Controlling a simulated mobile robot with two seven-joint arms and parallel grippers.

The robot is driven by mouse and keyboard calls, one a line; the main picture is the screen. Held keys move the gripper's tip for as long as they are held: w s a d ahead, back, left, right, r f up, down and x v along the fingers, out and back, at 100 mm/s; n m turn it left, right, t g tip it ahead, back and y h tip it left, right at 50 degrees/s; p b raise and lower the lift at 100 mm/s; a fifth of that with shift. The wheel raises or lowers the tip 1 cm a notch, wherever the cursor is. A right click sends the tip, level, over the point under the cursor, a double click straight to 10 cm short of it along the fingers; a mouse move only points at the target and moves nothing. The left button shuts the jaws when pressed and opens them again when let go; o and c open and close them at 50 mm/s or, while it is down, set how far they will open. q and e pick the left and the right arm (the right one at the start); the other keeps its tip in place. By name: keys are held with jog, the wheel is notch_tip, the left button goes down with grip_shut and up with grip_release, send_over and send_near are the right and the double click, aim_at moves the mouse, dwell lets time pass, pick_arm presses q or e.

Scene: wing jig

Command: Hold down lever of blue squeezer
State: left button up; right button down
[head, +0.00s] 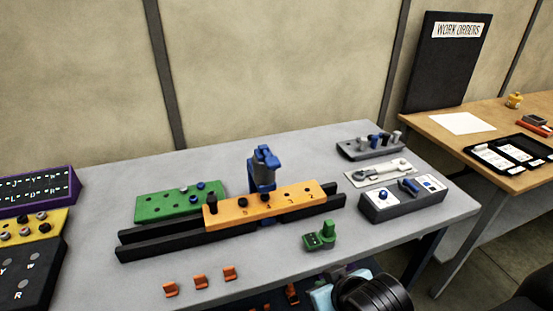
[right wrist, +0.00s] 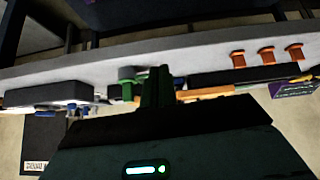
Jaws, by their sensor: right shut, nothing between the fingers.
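The blue squeezer (head: 262,172) stands upright just behind the orange bar (head: 310,197), near the middle of the table. Its lever (head: 266,157) is at the top and slopes down to the right. A small blue part shows below the front edge of the bar. My right gripper (right wrist: 157,75) is shut and empty in the right wrist view, with a small green block (right wrist: 127,90) beside its fingers. I cannot make out its fingers in the head view. Nothing of mine touches the squeezer in the head view. My left gripper is not in view.
Two black rails (head: 145,250) flank the orange bar. A green plate (head: 165,207) lies behind it. The green block (head: 327,235) stands in front. Orange clips (head: 200,282) line the front edge. A grey box (head: 415,205) is at right. The table's back left is bare.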

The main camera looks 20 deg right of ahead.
jog(key=w+a+r+t, duration=0.2)
jog(key=w+r, duration=0.3)
jog(key=r, duration=0.7)
jog(key=w+a+r+t, duration=0.2)
jog(key=w+r+t, duration=0.3)
jog(key=r, duration=0.8)
jog(key=shift+r+m, duration=0.25)
jog(key=shift+m, duration=0.15)
jog(key=shift+w, duration=0.15)
send_over(268, 157)
jog(key=s, duration=0.5)
notch_tip(268, 157, down, 2)
jog(key=f, duration=0.4)
jog(key=shift+w+d+f, duration=0.25)
jog(key=shift+w+d, duration=0.05)
jog(key=shift+w, duration=0.05)
